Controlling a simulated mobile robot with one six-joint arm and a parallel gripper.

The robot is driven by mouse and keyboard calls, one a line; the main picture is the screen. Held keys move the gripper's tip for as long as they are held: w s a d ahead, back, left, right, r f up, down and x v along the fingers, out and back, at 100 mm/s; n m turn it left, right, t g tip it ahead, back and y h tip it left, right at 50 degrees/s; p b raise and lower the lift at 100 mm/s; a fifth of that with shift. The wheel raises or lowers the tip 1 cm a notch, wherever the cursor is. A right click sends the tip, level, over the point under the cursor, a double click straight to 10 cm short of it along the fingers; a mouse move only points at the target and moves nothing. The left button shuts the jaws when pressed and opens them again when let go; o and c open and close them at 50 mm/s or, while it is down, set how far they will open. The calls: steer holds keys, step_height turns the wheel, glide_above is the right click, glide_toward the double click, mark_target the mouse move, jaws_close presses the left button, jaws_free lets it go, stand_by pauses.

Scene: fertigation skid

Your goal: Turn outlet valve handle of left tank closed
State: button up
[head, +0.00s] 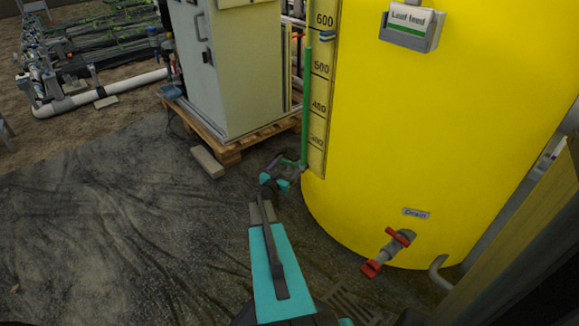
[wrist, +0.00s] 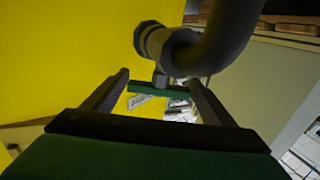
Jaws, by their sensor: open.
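The yellow tank (head: 440,130) with the "Leaf feed" label fills the right of the head view; its wall (wrist: 60,60) is at left in the wrist view. A green bar-shaped valve handle (wrist: 160,90) sits below a dark pipe fitting (wrist: 155,42), beside a small white label (wrist: 138,102). My gripper (wrist: 158,82) is open, its dark fingers on either side of the handle. The handle lies crosswise, reaching from one finger towards the other; I cannot tell whether they touch it. In the head view my arm hides most of this valve, low at the tank's left edge.
A dark curved pipe (wrist: 225,35) passes close above the right finger. The red-handled drain valve (head: 388,252) is lower right on the tank. A grey cabinet (head: 230,70) stands on a wooden pallet (head: 235,148) behind. Open dark ground lies at left.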

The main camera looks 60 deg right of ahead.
steer(key=c, duration=0.8)
steer(key=g+p, duration=0.1)
steer(key=p, duration=0.2)
steer(key=shift+w+d+r+m, duration=0.1)
steer(key=shift+w+r+m, duration=0.1)
steer(key=shift+m, duration=0.2)
steer(key=m+g+p, duration=0.1)
steer(key=g+p, duration=0.1)
steer(key=p, duration=0.1)
steer(key=m+g+p, duration=0.1)
steer(key=g+p, duration=0.1)
steer(key=p, duration=0.1)
steer(key=shift+w+m+y, duration=0.1)
steer(key=shift+m+y, duration=0.2)
steer(key=shift+f+m+g+p, duration=0.15)
steer(key=shift+m+g+p, duration=0.35)
steer(key=shift+g+p, duration=0.35)
steer(key=o, duration=0.8)
